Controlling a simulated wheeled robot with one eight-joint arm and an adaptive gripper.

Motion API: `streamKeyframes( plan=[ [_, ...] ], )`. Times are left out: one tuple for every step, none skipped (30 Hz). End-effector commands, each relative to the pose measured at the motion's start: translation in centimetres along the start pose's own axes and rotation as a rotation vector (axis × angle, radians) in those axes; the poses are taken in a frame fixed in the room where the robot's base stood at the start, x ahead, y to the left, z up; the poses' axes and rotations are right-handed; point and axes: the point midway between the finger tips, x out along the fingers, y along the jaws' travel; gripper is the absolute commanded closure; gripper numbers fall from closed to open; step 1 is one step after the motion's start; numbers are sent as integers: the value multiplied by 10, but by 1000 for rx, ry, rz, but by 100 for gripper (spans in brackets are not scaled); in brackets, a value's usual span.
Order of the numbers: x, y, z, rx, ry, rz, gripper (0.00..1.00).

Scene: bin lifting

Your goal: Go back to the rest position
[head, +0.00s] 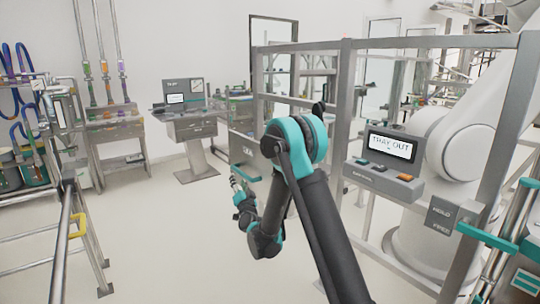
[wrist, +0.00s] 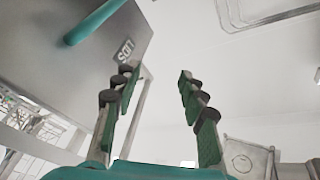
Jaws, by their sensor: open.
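My gripper (head: 237,183) shows small in the head view, left of my arm's elbow and partly hidden by my own wrist. In the wrist view my gripper (wrist: 152,85) is open, its two green-padded fingers well apart. Nothing is between the fingers. A grey box face with a teal bar and a dark label (wrist: 125,50) is beside and beyond the left finger in the wrist view.
A metal frame (head: 345,130) stands right of my arm, with a control box (head: 385,180) whose screen reads "TRAY OUT". A white robot arm (head: 470,140) is behind it. A console (head: 190,122) and shelves (head: 105,125) stand at the left. The floor (head: 170,225) left of my arm is clear.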

Motion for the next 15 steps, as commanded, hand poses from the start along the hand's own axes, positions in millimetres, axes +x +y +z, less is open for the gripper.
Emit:
streamKeyframes(
  plan=[
    [-6,0,-13,-30,-41,9,58],
    [-10,1,-19,-49,-68,14,58],
    [-16,2,-25,-72,-106,22,58],
    [-21,3,-30,-91,-133,29,58],
    [-27,5,-34,-107,-161,36,58],
    [-35,7,-40,-130,-198,47,58],
    [-42,9,-44,-148,-226,56,58],
    [-50,12,-48,-164,-255,66,58],
    [-60,16,-53,-186,-293,81,58],
    [-69,19,-56,-202,-321,93,58],
    [-78,22,-60,-217,-349,106,58],
    [-91,27,-64,-238,-389,123,58],
    [-100,31,-67,-252,-417,138,58],
    [-111,36,-70,-267,-446,153,58],
    [-126,41,-74,-285,-484,174,58]
  ],
)
